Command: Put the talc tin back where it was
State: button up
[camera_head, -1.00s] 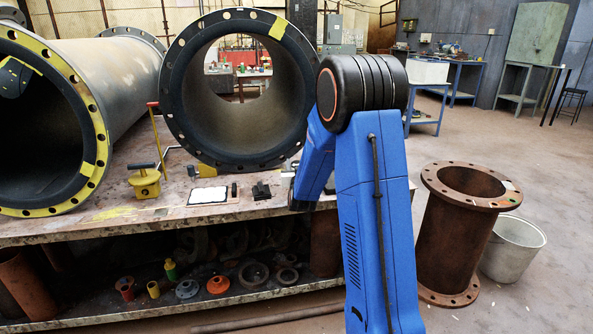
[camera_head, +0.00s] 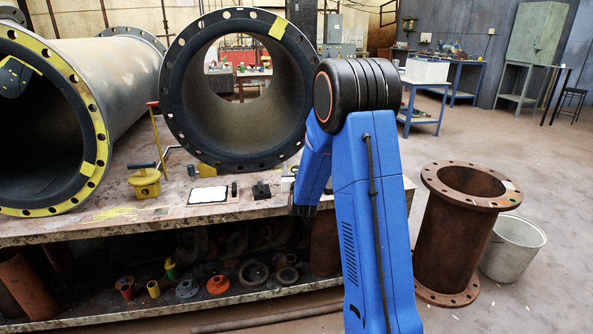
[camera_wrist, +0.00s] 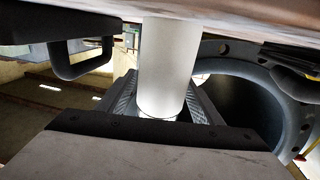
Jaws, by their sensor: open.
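A plain white cylinder, which looks like the talc tin (camera_wrist: 168,62), stands between the fingers of my gripper (camera_wrist: 162,88) in the wrist view. My gripper is open, with a finger on either side of it. The wrist picture is upside down. One end of the tin meets the bench surface (camera_wrist: 225,14) at the top of the picture; the other end is close to the gripper's body. I cannot tell whether either finger touches it. In the head view my own blue arm covers the gripper, and I cannot make out the tin there.
A black-lined pipe (camera_head: 182,130) and a yellow-flanged pipe (camera_head: 88,185) lie on the bench (camera_head: 110,221). A yellow tool (camera_head: 146,184), a white sheet (camera_head: 208,195) and small dark blocks (camera_head: 261,190) sit near its front edge. A rusty pipe (camera_head: 456,240) and bucket (camera_head: 512,248) stand right.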

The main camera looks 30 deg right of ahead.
jog(key=v, duration=1.1)
jog(key=shift+s+a, duration=0.25)
jog(key=shift+s, duration=0.1)
jog(key=s+a+r+n+g+y, duration=0.35)
jog(key=s+a+g+y, duration=0.2)
jog(key=s+a, duration=0.75)
jog(key=s+a+g+y, duration=0.1)
jog(key=s+a+g, duration=0.1)
jog(key=s, duration=1.2)
jog(key=s+a+n+g+y, duration=0.1)
jog(key=s+g, duration=0.3)
jog(key=s, duration=1.1)
jog(key=shift+a+r, duration=0.45)
jog(key=shift+a, duration=0.15)
